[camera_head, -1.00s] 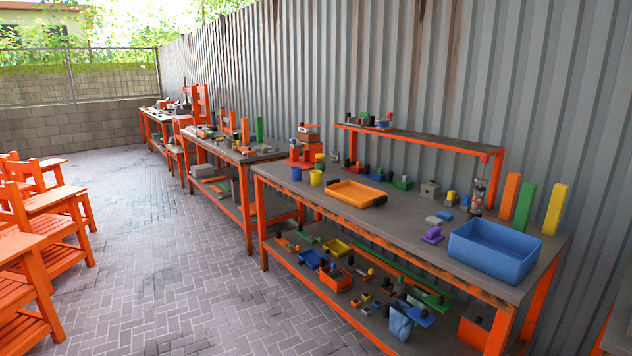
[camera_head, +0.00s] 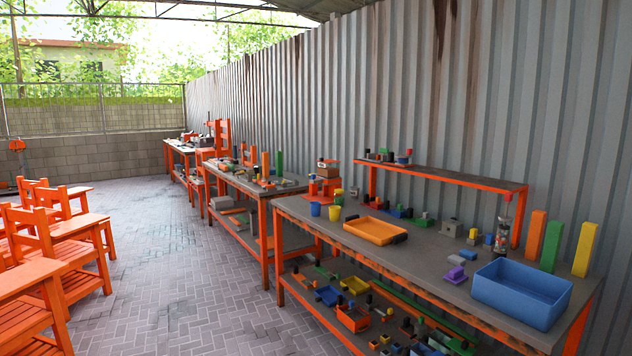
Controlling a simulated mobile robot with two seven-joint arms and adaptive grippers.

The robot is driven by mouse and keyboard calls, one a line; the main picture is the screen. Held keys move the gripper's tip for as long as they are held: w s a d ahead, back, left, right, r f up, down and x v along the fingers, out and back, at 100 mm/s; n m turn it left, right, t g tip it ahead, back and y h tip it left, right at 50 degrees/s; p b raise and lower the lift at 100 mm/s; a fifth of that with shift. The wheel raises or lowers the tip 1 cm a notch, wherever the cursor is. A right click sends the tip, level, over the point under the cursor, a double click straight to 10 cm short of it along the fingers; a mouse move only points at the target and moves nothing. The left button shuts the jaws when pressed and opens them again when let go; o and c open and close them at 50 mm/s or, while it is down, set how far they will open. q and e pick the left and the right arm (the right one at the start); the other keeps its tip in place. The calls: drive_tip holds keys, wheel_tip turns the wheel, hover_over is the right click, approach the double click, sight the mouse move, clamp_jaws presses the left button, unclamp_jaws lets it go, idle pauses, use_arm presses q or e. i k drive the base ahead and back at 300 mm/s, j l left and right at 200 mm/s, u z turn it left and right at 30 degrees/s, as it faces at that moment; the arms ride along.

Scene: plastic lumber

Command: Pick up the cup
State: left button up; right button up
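A blue cup (camera_head: 315,209) stands upright near the left end of the nearest workbench (camera_head: 350,226). A yellow cup (camera_head: 335,213) stands just to its right, close beside it. I cannot tell which of the two the task means. Neither of my grippers shows in the head view.
The bench also holds an orange tray (camera_head: 375,230), a blue bin (camera_head: 521,292) and a raised shelf (camera_head: 440,178). Its lower shelf carries many small parts. Orange chairs (camera_head: 60,245) stand at the left. The brick floor (camera_head: 190,270) between is clear.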

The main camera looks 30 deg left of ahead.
sight(334, 211)
drive_tip(key=i+j+u, duration=0.25)
drive_tip(key=j, duration=0.25)
drive_tip(key=i+j+u, duration=0.75)
drive_tip(key=i+u, duration=0.9)
drive_tip(key=i, duration=1.2)
drive_tip(key=i+z, duration=0.35)
drive_tip(key=i, duration=0.3)
drive_tip(key=i+j+z, duration=0.25)
drive_tip(key=i+z, duration=0.15)
drive_tip(key=i, duration=0.2)
drive_tip(key=i+z, duration=0.25)
drive_tip(key=z, duration=0.2)
drive_tip(key=i+j+z, duration=0.1)
drive_tip(key=z, duration=0.35)
drive_tip(key=i+j+z, duration=0.25)
drive_tip(key=z, duration=0.2)
drive_tip(key=i+j+z, duration=0.1)
drive_tip(key=i+z, duration=0.15)
drive_tip(key=i, duration=0.15)
drive_tip(key=i+j+z, duration=0.1)
drive_tip(key=i+z, duration=0.2)
drive_tip(key=i+j+z, duration=0.25)
drive_tip(key=i, duration=0.2)
